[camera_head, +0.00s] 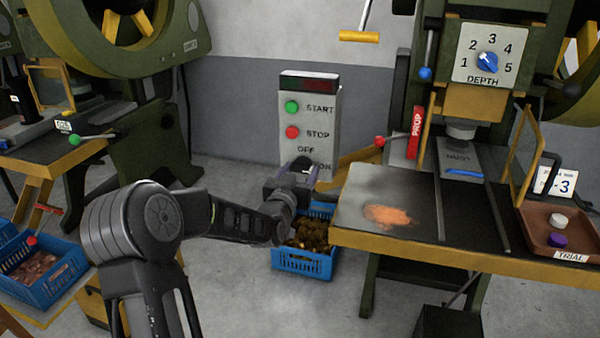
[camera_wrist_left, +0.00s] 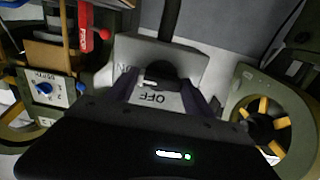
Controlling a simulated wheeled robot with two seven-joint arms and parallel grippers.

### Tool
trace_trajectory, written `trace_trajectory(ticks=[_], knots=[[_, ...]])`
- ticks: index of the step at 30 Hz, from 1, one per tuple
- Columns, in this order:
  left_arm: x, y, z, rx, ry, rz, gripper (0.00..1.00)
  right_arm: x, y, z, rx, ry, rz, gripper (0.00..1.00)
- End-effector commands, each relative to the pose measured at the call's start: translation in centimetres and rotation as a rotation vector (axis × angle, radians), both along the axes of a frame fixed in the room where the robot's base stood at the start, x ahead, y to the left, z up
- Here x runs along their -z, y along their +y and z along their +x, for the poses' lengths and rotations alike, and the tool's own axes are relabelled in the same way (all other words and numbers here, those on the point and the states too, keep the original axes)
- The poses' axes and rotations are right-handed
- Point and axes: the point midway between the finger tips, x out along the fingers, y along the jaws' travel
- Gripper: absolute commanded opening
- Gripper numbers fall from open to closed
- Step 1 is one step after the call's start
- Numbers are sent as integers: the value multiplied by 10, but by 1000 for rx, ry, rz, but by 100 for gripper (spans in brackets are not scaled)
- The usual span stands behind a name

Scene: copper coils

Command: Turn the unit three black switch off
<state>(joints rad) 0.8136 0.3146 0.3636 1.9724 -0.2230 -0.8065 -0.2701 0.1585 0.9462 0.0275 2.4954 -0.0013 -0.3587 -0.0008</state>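The black switch (camera_head: 302,164) is a round knob low on the grey control box (camera_head: 311,105), between the OFF and ON labels. My left gripper (camera_head: 290,178) is in front of it and hides part of it in the head view. In the left wrist view the knob (camera_wrist_left: 170,72) lies between my two spread fingers (camera_wrist_left: 160,88), with a small white mark on it. I cannot tell which label the mark points to, or whether the fingers touch the knob. My right gripper is not in view.
The box also has a green START button (camera_head: 292,107) and a red STOP button (camera_head: 292,132). A blue crate (camera_head: 302,264) stands on the floor below my left gripper. A press table (camera_head: 420,242) is to the right, near a sign ending in 3 (camera_head: 556,182).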

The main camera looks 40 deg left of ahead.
Motion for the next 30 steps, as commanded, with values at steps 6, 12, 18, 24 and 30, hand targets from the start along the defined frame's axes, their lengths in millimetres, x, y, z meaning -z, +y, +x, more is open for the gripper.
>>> trace_trajectory(ticks=[6,12,18,24,30], knots=[[0,0,0,0,0,0,41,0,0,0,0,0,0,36],[0,0,0,0,0,0,25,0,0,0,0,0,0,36],[0,0,0,0,0,-1,17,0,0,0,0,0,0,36],[0,0,0,0,-8,-19,17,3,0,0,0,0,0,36],[1,0,0,0,-32,-85,17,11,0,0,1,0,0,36]])
